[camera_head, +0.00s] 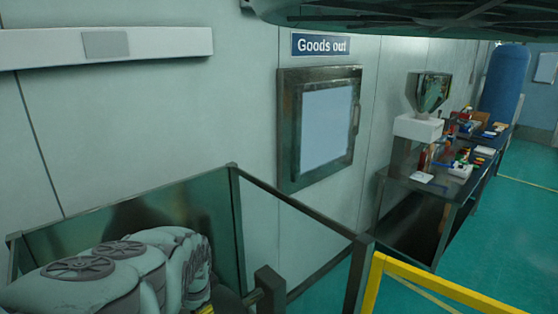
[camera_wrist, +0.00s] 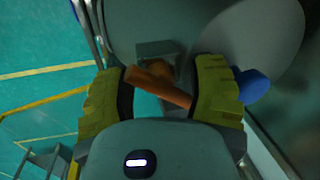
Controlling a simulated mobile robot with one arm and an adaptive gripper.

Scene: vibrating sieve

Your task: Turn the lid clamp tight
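In the wrist view, the two yellow-green fingers of my gripper (camera_wrist: 161,98) stand wide apart. An orange-brown bar (camera_wrist: 158,86), possibly the clamp's handle, slants across the gap between them. Its ends meet the inner edges of the fingers in the picture; I cannot tell whether they touch. A small grey bracket (camera_wrist: 157,52) is just beyond the bar, against a large grey rounded body (camera_wrist: 200,22). My gripper and the clamp cannot be made out in the head view, where my arm fills the lower left.
A blue rounded thing (camera_wrist: 254,87) shows right of the right finger. In the head view, a yellow rail (camera_head: 440,284) and dark-framed panels stand in front. A hatch (camera_head: 322,127) under a "Goods out" sign (camera_head: 321,45) is on the wall. A cluttered bench (camera_head: 432,185) is at right.

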